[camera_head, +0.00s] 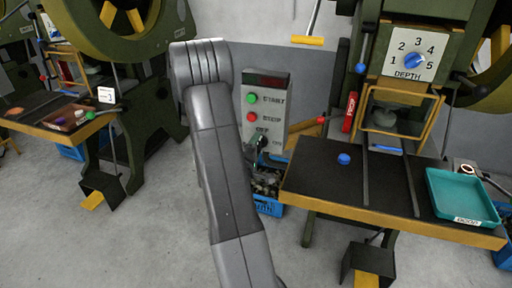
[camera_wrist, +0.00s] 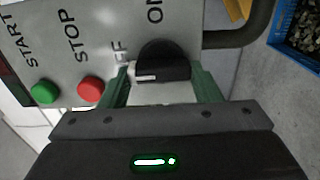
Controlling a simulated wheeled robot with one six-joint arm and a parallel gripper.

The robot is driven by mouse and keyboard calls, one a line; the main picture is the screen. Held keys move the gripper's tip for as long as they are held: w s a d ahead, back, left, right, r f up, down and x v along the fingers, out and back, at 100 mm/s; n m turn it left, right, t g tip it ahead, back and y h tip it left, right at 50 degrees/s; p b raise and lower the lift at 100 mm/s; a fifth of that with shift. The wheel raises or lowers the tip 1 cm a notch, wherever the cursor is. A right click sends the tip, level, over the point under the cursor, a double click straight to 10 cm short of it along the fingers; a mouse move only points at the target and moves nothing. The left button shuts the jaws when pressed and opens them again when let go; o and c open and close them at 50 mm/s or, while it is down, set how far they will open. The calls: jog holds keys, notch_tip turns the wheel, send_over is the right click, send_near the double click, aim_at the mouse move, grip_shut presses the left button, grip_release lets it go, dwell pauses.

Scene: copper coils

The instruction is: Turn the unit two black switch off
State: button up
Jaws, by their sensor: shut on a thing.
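The black switch (camera_wrist: 165,62) is a round knob with a grip bar on the grey control panel (camera_wrist: 80,30). It sits between the partly covered OFF label and the ON label. A short white mark shows at the lower left of its bar, on the OFF side. My gripper (camera_wrist: 160,72) has its green fingers on either side of the bar and is shut on it. In the head view, my gripper (camera_head: 258,150) is at the lower part of the control panel (camera_head: 277,82), largely hiding the switch. No unit number is readable on the panel.
On the panel, a green START button (camera_wrist: 44,92) and a red STOP button (camera_wrist: 91,89) are left of my fingers. A blue crate (camera_head: 268,206) stands below the panel. A press table (camera_head: 330,185) with a teal tray (camera_head: 434,208) is to the right.

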jog(key=o, duration=1)
jog(key=v, duration=1.4)
jog(key=shift+b, duration=0.45)
jog(key=shift+w, duration=0.1)
jog(key=x, duration=1.4)
jog(key=shift+p, duration=0.45)
